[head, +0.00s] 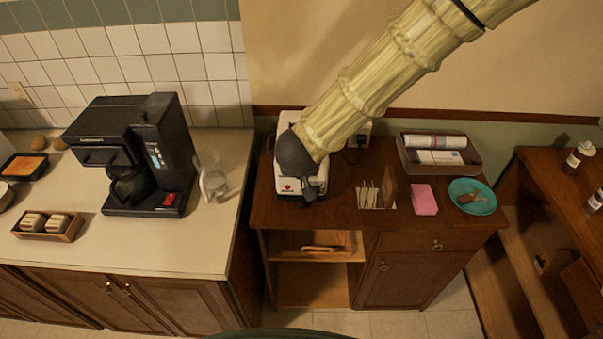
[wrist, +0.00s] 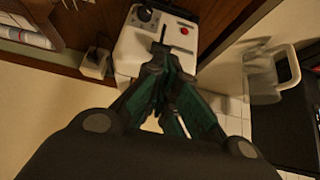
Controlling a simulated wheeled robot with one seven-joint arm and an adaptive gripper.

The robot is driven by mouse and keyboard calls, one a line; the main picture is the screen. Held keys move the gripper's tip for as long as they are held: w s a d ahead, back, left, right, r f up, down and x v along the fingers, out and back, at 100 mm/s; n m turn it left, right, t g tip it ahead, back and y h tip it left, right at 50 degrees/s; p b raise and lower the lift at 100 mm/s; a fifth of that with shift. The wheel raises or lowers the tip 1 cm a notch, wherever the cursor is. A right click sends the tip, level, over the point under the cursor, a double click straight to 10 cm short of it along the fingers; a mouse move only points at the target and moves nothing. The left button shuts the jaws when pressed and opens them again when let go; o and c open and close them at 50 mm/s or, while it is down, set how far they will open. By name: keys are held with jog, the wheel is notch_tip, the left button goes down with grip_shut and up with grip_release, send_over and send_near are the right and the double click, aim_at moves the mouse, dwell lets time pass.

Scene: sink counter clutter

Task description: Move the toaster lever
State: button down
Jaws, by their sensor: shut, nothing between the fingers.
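The white toaster (head: 286,186) stands at the left end of the brown wooden cabinet, largely covered by my arm in the head view. In the wrist view the toaster (wrist: 182,17) shows a black knob (wrist: 145,14) and a red button (wrist: 184,31). My gripper (head: 311,193) is at the toaster's near face. In the wrist view my gripper's fingertips (wrist: 160,49) are together, empty, and overlap the toaster's face. I cannot tell whether they touch it. The lever cannot be clearly made out; the fingers may hide it.
A glass pitcher (head: 214,182) and a black coffee maker (head: 150,155) stand on the counter to the left. Right of the toaster are a rack (head: 375,197), a pink sponge (head: 424,199), a wooden tray (head: 474,165) and a teal plate (head: 484,206).

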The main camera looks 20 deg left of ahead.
jog(key=b+x, duration=0.5)
jog(key=x, duration=0.1)
jog(key=shift+w+f, duration=0.2)
jog(key=shift+f, duration=0.05)
dwell(0.3)
jog(key=s+f, duration=0.2)
jog(key=f, duration=0.1)
jog(key=s+f, duration=0.1)
jog(key=shift+d+f+b, duration=0.15)
jog(key=shift+d+b, duration=0.15)
jog(key=shift+d, duration=0.05)
dwell(0.7)
jog(key=v, duration=1.2)
